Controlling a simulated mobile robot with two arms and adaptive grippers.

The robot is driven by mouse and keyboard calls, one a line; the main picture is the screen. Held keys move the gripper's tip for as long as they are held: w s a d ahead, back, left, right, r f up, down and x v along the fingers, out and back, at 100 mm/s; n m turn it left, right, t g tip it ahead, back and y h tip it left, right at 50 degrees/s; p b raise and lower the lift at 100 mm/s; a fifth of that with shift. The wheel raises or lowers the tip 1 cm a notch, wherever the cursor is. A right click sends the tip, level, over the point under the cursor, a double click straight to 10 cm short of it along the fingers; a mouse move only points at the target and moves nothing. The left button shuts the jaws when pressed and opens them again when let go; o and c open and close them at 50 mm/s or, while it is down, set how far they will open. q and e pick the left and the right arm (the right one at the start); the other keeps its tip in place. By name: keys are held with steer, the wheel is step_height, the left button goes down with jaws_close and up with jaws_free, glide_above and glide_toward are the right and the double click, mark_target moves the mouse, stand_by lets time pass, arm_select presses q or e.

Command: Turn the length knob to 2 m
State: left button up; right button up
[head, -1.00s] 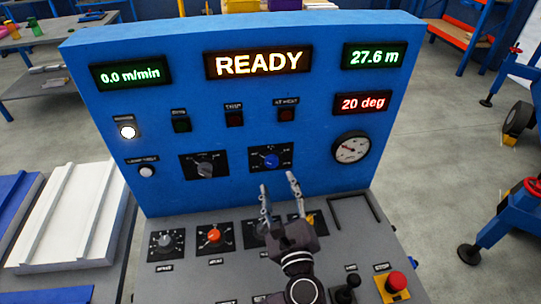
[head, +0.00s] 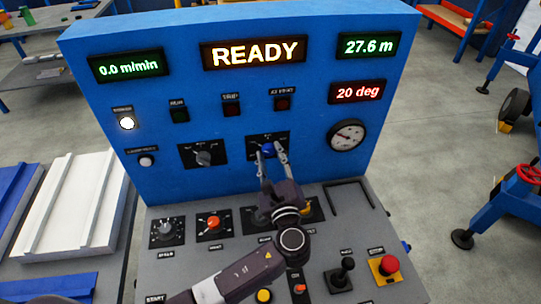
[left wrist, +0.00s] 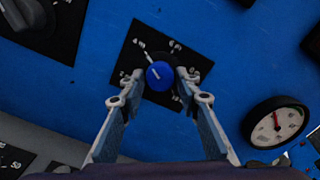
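The blue knob (head: 268,150) sits on a black dial plate (head: 254,141) on the upright blue panel. It also shows in the left wrist view (left wrist: 160,75), where the plate carries marks in metres. Its white pointer line leans up and left, toward the 4 m mark; the 2 mark is at the left, partly hidden by a finger. My left gripper (head: 273,160) is at the knob, with one finger on each side. In the left wrist view, the left gripper (left wrist: 159,82) is open, with small gaps beside the knob. My right gripper is not in view.
A grey knob (head: 204,158) is left of the blue one and a round gauge (head: 347,135) is right of it. Below, the sloped desk holds an orange knob (head: 213,222), a black lever (head: 343,273) and a red stop button (head: 388,265). The display reads READY (head: 254,52).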

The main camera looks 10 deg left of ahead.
arm_select(q)
steer(key=c, duration=0.7)
steer(key=shift+o, duration=0.2)
steer(key=shift+f+n+b, duration=0.15)
steer(key=shift+n+b, duration=0.45)
steer(key=n+b, duration=0.5)
steer(key=n, duration=0.1)
steer(key=shift+f, duration=0.1)
steer(key=n+b, duration=0.2)
steer(key=n, duration=0.1)
steer(key=shift+b, duration=0.3)
steer(key=shift+r+n+b, duration=0.25)
steer(key=shift+n+b, duration=0.4)
steer(key=shift+n, duration=0.25)
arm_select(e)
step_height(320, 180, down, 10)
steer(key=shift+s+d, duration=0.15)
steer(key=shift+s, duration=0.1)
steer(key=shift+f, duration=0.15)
